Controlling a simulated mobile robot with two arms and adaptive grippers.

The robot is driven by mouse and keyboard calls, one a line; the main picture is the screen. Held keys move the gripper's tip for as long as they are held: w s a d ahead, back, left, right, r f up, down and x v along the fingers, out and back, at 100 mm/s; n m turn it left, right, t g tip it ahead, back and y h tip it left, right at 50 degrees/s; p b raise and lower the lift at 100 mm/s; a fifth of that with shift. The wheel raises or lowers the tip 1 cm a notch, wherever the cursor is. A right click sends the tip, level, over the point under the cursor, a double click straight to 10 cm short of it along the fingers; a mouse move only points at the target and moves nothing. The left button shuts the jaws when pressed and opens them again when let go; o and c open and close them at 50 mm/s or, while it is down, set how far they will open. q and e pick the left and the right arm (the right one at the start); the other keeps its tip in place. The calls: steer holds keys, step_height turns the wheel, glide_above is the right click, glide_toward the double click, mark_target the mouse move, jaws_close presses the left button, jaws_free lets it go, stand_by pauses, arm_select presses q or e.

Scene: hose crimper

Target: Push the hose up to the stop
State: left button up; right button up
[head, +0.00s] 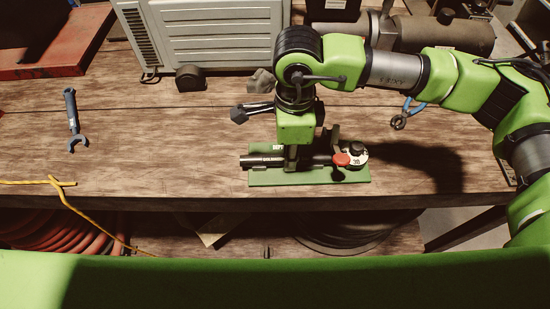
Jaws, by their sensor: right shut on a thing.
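The crimper's green base plate (310,178) lies near the front edge of the workbench. A dark hose (262,161) lies along it, with its free end to the left. A red knob (341,159) and a white dial with a black centre (357,153) sit at the plate's right. My right gripper (291,160) reaches down from above and is shut on the hose, left of the red knob. The gripper and arm hide part of the hose. I cannot tell whether the hose's right end touches the stop. My left gripper is not in view.
A grey machine (215,35) stands at the back. A blue-grey wrench (72,120) lies at the left and a yellow cord (60,190) at the front left. Blue-handled pliers (402,115) lie right of the crimper. The bench (165,150) left of the crimper is clear.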

steer(key=shift+d, duration=0.75)
steer(key=o, duration=1.8)
steer(key=shift+r+p, duration=1.05)
steer(key=shift+r, duration=3.45)
steer(key=shift+s+f, duration=0.1)
